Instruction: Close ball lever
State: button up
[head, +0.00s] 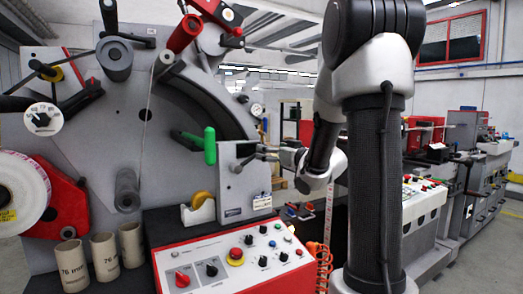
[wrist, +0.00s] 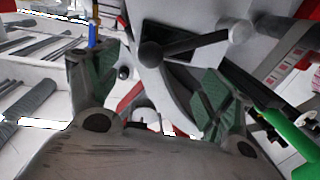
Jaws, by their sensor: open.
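In the head view the ball lever (head: 239,167) is small, on the grey upright block beside the green handle. In the head view my gripper (head: 272,154) comes from the right, just beside the block, partly hard to make out.
The green handle (head: 210,146) stands left of the block and also shows at the wrist view's lower right (wrist: 290,135). A red-rimmed control panel (head: 235,258) lies below. A yellow tape dispenser (head: 200,205) and several cardboard cores (head: 103,258) stand left.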

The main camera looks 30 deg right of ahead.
aim_at(250, 158)
jog(key=w, duration=0.4)
jog(key=w+a, duration=0.1)
jog(key=w, duration=0.1)
jog(key=shift+w, duration=0.35)
jog(key=shift+c, duration=0.3)
jog(key=shift+s+f, duration=0.1)
jog(key=c, duration=1.4)
jog(key=shift+c, duration=0.2)
